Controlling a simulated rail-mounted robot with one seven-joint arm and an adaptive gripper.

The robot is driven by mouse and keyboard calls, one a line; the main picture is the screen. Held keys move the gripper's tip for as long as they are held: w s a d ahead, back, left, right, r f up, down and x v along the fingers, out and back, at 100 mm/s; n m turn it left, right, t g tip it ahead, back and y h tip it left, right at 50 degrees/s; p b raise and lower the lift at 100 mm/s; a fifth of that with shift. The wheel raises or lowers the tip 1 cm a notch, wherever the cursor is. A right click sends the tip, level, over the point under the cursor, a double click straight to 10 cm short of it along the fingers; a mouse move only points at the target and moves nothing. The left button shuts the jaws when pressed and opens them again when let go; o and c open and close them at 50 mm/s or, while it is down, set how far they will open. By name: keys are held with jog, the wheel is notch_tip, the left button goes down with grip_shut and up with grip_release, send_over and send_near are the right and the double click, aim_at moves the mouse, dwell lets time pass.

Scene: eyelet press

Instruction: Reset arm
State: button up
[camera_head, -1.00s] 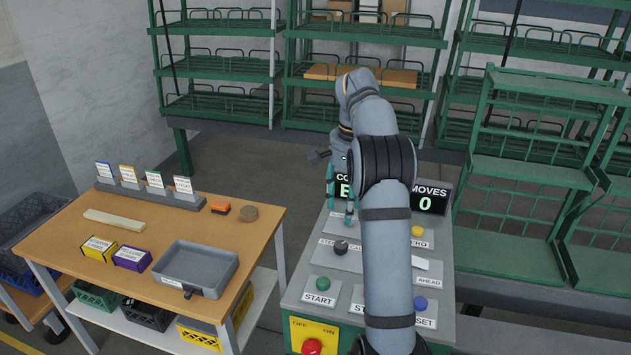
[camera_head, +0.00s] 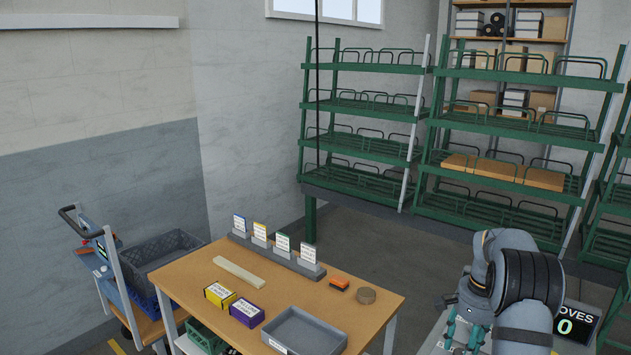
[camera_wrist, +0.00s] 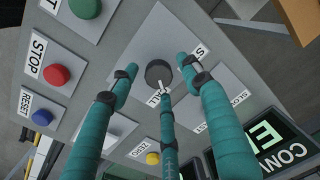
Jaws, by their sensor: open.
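My gripper (camera_wrist: 160,82) has three teal fingers spread open over the grey control panel (camera_wrist: 120,20). In the wrist view the fingertips appear around a black selector knob (camera_wrist: 158,72) with a white pointer; whether they touch it I cannot tell. In the head view my gripper (camera_head: 463,333) is at the lower right, and most of the panel is below the picture or behind my arm. A red STOP button (camera_wrist: 56,75), a blue RESET button (camera_wrist: 42,116) and a yellow ZERO button (camera_wrist: 152,158) also show in the wrist view.
A wooden table (camera_head: 190,280) stands left of the panel with a grey tray (camera_head: 305,332), yellow (camera_head: 219,295) and purple (camera_head: 246,312) boxes, and several label cards. Green racks (camera_head: 365,105) stand behind. A display (camera_head: 577,322) sits on the panel.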

aim_at(462, 351)
jog(key=shift+f, duration=0.1)
dwell(0.3)
notch_tip(462, 351, up, 12)
notch_tip(462, 351, down, 11)
jog(key=shift+s+f, duration=0.1)
jog(key=shift+f, duration=0.1)
jog(key=shift+f+n+p, duration=0.2)
jog(key=shift+n+p, duration=0.1)
jog(key=shift+p, duration=0.05)
jog(key=n+p, duration=0.3)
jog(key=n, duration=0.2)
jog(key=shift+r+n, duration=0.15)
jog(key=shift+n, duration=0.25)
jog(key=n+p, duration=0.2)
jog(key=shift+a+n, duration=0.1)
jog(key=shift+n, duration=0.3)
jog(key=n+p, duration=0.3)
jog(key=n, duration=0.1)
jog(key=shift+g, duration=0.3)
jog(key=shift+w+r+n+b, duration=0.3)
jog(key=shift+n+b, duration=0.05)
jog(key=shift+n, duration=0.15)
jog(key=shift+r+b, duration=0.3)
jog(key=shift+r, duration=2.2)
